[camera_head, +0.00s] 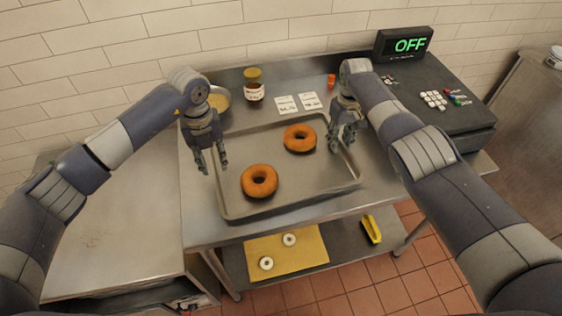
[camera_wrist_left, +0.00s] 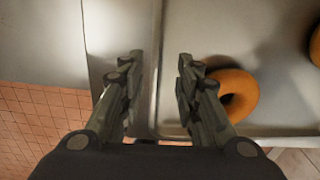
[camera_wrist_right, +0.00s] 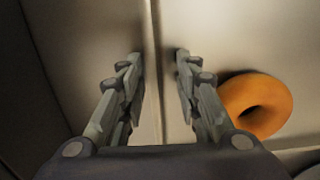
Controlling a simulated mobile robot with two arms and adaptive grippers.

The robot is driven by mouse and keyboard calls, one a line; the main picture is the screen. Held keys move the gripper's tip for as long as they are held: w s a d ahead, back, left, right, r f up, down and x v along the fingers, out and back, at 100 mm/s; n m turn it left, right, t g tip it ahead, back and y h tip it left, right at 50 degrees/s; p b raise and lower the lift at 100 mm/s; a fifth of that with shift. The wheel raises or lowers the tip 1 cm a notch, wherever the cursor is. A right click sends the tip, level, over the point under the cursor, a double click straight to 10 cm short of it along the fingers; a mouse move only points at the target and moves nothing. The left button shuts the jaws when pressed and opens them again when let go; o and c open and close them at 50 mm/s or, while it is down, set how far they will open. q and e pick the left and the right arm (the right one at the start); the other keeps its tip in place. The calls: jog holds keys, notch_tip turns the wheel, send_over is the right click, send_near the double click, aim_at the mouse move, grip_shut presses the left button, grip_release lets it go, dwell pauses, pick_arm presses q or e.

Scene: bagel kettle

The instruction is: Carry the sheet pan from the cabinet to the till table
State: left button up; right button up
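The grey sheet pan (camera_head: 305,178) lies flat on the steel till table (camera_head: 197,215), with two orange-brown bagels on it. One bagel (camera_head: 259,181) is near the front left, the other (camera_head: 299,138) further back. My left gripper (camera_head: 213,168) is at the pan's left side. In the left wrist view its fingers (camera_wrist_left: 157,75) stand apart on either side of the pan's edge. My right gripper (camera_head: 342,147) is at the pan's right side. In the right wrist view its fingers (camera_wrist_right: 158,70) also stand apart, straddling the rim. Finger contact cannot be told.
The steel cabinet (camera_head: 120,235) at left has a bare top. Behind the pan are a bowl (camera_head: 219,99), a jar (camera_head: 254,88), cards (camera_head: 287,104) and an orange cup (camera_head: 331,81). The black till (camera_head: 440,105) stands at right. A lower shelf holds a yellow board (camera_head: 287,255).

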jog(key=shift+r, duration=0.15)
pick_arm(q)
notch_tip(320, 180, up, 7)
pick_arm(e)
notch_tip(320, 180, up, 12)
dwell(0.5)
dwell(0.3)
